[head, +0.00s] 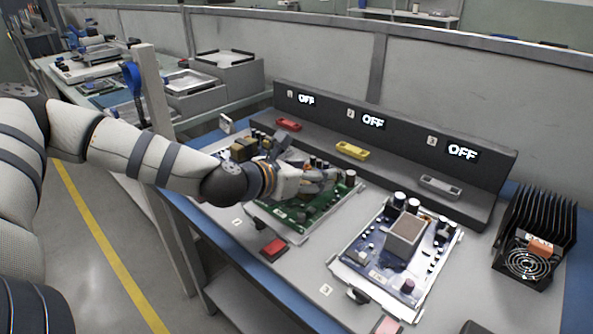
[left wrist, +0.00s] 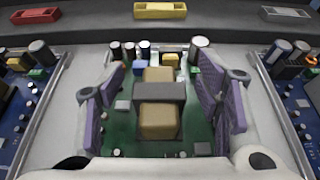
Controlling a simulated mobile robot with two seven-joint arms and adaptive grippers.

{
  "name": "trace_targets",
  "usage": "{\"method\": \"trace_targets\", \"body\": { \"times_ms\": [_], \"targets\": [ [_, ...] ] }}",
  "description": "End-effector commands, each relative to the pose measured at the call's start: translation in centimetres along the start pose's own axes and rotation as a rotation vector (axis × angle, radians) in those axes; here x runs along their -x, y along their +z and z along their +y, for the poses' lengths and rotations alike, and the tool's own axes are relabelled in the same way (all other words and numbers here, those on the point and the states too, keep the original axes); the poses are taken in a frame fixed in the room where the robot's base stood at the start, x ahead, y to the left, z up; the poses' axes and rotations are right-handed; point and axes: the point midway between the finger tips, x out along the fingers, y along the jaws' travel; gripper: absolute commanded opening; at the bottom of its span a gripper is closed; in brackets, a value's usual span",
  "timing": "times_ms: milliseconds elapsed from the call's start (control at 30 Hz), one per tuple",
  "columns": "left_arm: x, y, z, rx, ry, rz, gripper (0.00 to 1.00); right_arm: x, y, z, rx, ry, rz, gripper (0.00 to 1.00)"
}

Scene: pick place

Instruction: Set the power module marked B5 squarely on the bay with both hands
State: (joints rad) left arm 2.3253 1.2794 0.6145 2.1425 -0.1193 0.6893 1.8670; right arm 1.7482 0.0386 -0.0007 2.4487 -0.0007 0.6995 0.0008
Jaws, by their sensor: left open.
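A black finned heat-sink block with a fan (head: 535,235) stands at the right end of the table. Its orange label is too small to read, so I cannot confirm which thing is marked B5. A green circuit board (head: 318,214) lies in a metal tray in the middle, and a blue board (head: 378,262) lies in a tray to its right. My left gripper (head: 325,180) is over the green board. In the left wrist view, its purple-padded fingers (left wrist: 163,100) are spread on either side of a tan block with a grey band (left wrist: 158,122). My right gripper is not in view.
A dark console (head: 400,160) with three OFF displays runs along the back, with red (head: 289,124), yellow (head: 352,150) and grey (head: 440,186) pieces on its ledge. A red button (head: 273,250) is near the front edge. Bare table lies between the trays.

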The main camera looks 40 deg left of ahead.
Motion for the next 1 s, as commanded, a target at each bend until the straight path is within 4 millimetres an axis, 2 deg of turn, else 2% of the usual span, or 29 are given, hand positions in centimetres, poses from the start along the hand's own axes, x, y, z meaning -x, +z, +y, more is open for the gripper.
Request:
{"method": "trace_targets", "body": {
  "times_ms": [33,67,300,533,1000],
  "targets": [
    [1.5,1.1,0.0,0.005,0.000,-0.017,0.59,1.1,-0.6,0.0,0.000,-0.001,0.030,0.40],
    [2.3,1.3,0.0,0.006,0.001,-0.021,0.59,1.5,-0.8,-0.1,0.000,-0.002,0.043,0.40],
    [8.5,1.6,0.0,0.006,0.003,-0.031,0.59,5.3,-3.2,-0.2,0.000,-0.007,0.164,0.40],
    [10.3,0.4,0.0,0.003,0.000,-0.008,0.59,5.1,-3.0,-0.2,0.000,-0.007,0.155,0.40],
    [10.4,0.2,-0.1,0.001,-0.001,-0.005,0.59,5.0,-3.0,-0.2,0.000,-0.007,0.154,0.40]
  ]
}}
